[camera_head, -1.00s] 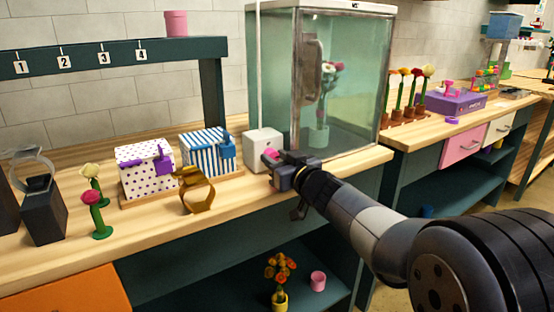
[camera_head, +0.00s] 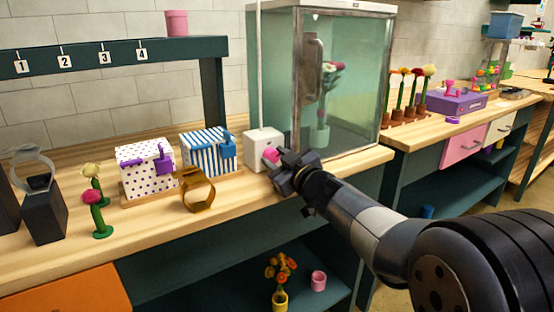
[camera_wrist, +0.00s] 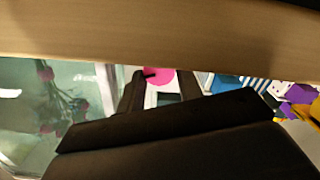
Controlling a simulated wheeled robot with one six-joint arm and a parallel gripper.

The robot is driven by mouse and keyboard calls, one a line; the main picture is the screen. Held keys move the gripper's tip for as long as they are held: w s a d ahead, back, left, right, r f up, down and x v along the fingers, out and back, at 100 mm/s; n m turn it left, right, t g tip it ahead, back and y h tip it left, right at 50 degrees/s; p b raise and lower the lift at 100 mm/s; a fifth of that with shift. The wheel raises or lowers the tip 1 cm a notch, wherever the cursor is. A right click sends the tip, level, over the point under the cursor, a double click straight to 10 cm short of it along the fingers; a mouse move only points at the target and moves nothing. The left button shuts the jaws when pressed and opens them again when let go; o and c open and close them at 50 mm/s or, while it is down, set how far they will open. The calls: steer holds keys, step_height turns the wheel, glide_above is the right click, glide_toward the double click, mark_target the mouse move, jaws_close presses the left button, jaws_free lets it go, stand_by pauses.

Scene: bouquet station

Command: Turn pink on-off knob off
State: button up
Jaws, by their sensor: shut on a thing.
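The pink on-off knob (camera_head: 270,156) sits on the front of a small white box (camera_head: 260,146), beside the glass cabinet. My gripper (camera_head: 278,165) is at the knob, in front of the white box. In the wrist view the pink knob (camera_wrist: 158,76) shows between the two dark fingers of my gripper (camera_wrist: 160,88). The jaws are shut on the knob, though the contact itself is partly hidden. A small dark mark shows at the knob's edge in the wrist view.
The glass cabinet (camera_head: 350,85) with flowers inside stands just right of the box. A blue-striped box (camera_head: 205,155), a gold ring-shaped object (camera_head: 198,190) and a purple-dotted box (camera_head: 140,170) stand to the left. The wooden counter (camera_head: 235,205) is clear in front.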

steer(key=o, duration=0.7)
steer(key=shift+c, duration=0.2)
steer(key=p+v, duration=0.2)
steer(key=v, duration=0.9)
steer(key=shift+w, duration=0.1)
